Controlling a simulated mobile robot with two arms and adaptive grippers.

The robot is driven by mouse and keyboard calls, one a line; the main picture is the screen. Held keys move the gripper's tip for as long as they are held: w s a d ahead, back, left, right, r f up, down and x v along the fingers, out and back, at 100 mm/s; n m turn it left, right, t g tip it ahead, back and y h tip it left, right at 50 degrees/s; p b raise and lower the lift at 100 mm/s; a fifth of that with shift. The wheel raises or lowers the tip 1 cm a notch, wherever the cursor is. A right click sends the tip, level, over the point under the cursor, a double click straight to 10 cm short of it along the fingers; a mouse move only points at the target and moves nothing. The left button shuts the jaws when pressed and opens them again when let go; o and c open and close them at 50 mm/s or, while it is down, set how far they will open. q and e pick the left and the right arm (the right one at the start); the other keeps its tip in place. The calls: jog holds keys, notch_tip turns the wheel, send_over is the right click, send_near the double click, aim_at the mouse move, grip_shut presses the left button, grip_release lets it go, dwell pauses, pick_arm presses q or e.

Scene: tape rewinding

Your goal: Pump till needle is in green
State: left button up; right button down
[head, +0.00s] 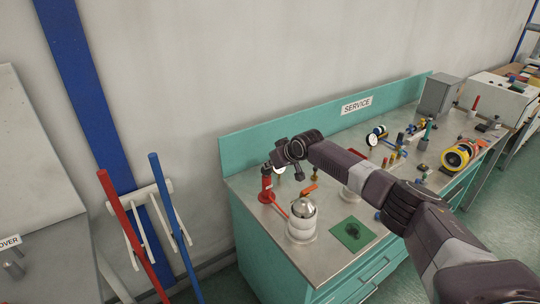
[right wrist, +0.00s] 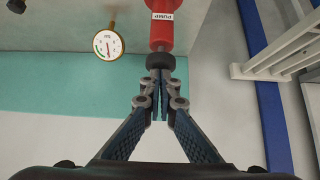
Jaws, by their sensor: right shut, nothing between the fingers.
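The red pump (head: 266,186) stands upright at the left end of the steel bench. In the right wrist view the pump (right wrist: 161,36) shows a "PUMP" label, with a black knob (right wrist: 161,61) at the end facing my gripper. My right gripper (head: 274,160) is above the pump. In the right wrist view its fingertips (right wrist: 159,76) are shut, empty, and at or very close to the knob; contact is unclear. A round white gauge (right wrist: 109,44) shows a green arc at its left; the needle's exact reading is too small to tell. My left gripper is not in view.
A metal pot (head: 303,222) and an orange-handled valve (head: 309,190) stand close to the pump. A green mat (head: 353,233) lies on the bench (head: 330,251). Gauges, fittings and tape rolls (head: 457,157) crowd its right half. Red and blue bars (head: 169,220) stand at left.

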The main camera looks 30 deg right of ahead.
jog(key=shift+s+r+p, duration=0.1)
jog(key=shift+r+p, duration=1.7)
jog(key=shift+p, duration=0.2)
jog(key=b+v, duration=0.3)
jog(key=v, duration=0.7)
jog(key=shift+r, duration=0.2)
jog(key=shift+r+b, duration=2.2)
jog(key=shift+b, duration=0.15)
